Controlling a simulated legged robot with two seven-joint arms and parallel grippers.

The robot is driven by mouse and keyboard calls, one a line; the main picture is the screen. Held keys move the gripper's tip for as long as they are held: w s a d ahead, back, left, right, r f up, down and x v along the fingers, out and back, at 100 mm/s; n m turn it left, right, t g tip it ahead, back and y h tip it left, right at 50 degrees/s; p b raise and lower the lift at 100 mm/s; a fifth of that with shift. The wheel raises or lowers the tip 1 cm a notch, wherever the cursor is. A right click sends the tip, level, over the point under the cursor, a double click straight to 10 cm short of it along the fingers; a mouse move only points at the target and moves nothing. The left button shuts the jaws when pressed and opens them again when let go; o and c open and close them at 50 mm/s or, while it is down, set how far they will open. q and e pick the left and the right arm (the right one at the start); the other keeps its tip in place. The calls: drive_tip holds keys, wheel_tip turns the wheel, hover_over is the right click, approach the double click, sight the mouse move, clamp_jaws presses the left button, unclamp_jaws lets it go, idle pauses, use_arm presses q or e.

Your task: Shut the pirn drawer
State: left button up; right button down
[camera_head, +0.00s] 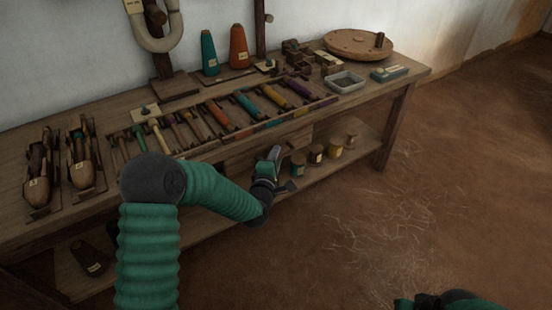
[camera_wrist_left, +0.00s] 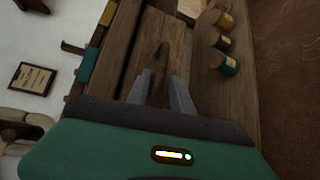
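The pirn drawer (camera_head: 240,156) shows as a wooden front under the worktop's front edge, partly hidden by my left arm. I cannot tell how far out it stands. My left gripper (camera_head: 280,170) is close in front of it, at its right part. In the left wrist view, the two grey fingers of my left gripper (camera_wrist_left: 161,86) are apart with nothing visibly held between them. A dark wooden handle (camera_wrist_left: 161,52) lies just beyond the fingertips on a wooden panel; contact cannot be told. My right arm shows only at the bottom right edge, its fingers out of sight.
The workbench (camera_head: 408,80) carries a rack of coloured pirns (camera_head: 247,105), shuttles (camera_head: 82,172) at the left and two cones (camera_head: 238,47) at the back. Several small jars (camera_head: 316,153) stand on the lower shelf, right of my left gripper. The earth floor (camera_head: 440,170) at the right is clear.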

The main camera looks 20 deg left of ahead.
use_arm(q)
drive_tip(key=shift+a+r, duration=0.1)
drive_tip(key=shift+r, duration=0.05)
drive_tip(key=s+d+r+p, duration=0.2)
drive_tip(key=s+p, duration=0.5)
drive_tip(key=s, duration=0.9)
drive_tip(key=shift+s, duration=0.3)
